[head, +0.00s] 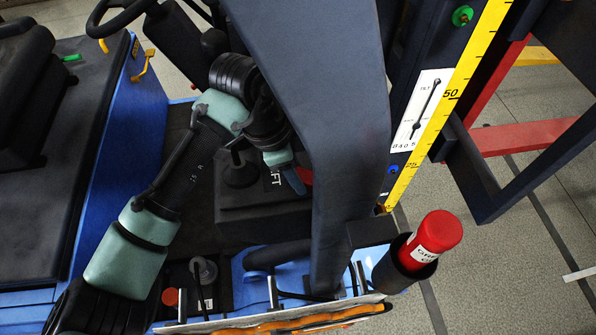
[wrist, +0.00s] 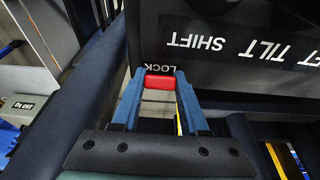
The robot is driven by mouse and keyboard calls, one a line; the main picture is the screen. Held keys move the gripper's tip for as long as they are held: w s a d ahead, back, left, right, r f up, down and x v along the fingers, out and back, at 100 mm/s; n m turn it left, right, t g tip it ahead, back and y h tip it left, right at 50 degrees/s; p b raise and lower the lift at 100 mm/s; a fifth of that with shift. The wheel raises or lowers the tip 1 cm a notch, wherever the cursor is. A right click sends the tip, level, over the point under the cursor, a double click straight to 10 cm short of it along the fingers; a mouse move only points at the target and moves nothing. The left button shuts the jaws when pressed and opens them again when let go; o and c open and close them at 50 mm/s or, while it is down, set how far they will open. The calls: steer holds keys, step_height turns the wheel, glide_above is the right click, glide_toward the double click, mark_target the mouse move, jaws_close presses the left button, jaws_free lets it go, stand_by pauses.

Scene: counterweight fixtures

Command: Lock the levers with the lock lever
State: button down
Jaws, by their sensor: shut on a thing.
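The red lock lever (wrist: 160,82) shows in the wrist view under the word LOCK on a dark console panel (wrist: 225,75). My gripper (wrist: 163,76) has its two blue fingers on either side of the red lever and is shut on it. In the head view my gripper (head: 293,180) is beside the console (head: 262,222), and a bit of the red lever (head: 305,176) shows past it. The panel also bears the words TILT and SHIFT. A black lever knob (head: 240,172) stands on the console in the head view. Other levers are hidden or cannot be made out.
A thick dark post (head: 345,120) stands just right of my gripper. A steering wheel (head: 115,15) is at the upper left. A yellow scale (head: 440,110) and a red extinguisher (head: 435,232) are to the right. A blue-sided seat base (head: 110,120) is at left.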

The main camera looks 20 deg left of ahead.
steer(key=shift+c, duration=2.1)
jaws_free()
steer(key=b+v, duration=0.3)
steer(key=v, duration=1)
